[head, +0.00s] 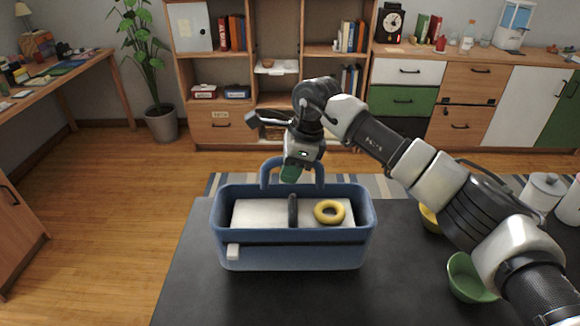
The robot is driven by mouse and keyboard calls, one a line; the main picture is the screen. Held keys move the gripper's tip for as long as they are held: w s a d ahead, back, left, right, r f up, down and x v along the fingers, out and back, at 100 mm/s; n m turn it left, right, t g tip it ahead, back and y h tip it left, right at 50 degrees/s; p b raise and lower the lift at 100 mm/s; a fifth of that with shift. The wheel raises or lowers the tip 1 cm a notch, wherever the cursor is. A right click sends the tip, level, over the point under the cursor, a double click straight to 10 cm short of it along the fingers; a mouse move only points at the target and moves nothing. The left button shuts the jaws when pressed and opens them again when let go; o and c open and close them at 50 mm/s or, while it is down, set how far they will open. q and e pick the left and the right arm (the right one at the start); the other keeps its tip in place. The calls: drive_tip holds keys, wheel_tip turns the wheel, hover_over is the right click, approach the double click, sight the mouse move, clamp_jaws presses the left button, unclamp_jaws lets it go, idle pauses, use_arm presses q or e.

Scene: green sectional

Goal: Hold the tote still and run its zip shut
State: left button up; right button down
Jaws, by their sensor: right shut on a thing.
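The blue tote (345,250) stands upright on the dark table, its top open. A dark zip line runs along its front, with a pale tab (233,252) at the left end. A yellow ring (329,212) lies inside on a whitish surface (258,213), right of a dark upright strip (293,210). My left gripper is out of view.
A green bowl (468,280) and a partly hidden yellow bowl (430,220) are right of the tote, near my right arm. A white canister (541,194) stands at the far right. The dark table (195,285) is clear left of and before the tote.

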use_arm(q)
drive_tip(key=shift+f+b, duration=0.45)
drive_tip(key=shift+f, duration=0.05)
use_arm(e)
drive_tip(key=shift+f, duration=0.7)
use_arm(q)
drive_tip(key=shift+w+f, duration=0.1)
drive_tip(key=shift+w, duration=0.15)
use_arm(e)
drive_tip(key=shift+f, duration=0.2)
drive_tip(key=shift+f+b, duration=0.35)
drive_tip(key=shift+b, duration=0.05)
drive_tip(key=shift+f, duration=0.5)
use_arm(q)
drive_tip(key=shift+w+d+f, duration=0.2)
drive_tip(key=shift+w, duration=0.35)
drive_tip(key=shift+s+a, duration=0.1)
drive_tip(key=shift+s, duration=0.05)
use_arm(e)
drive_tip(key=shift+r, duration=0.1)
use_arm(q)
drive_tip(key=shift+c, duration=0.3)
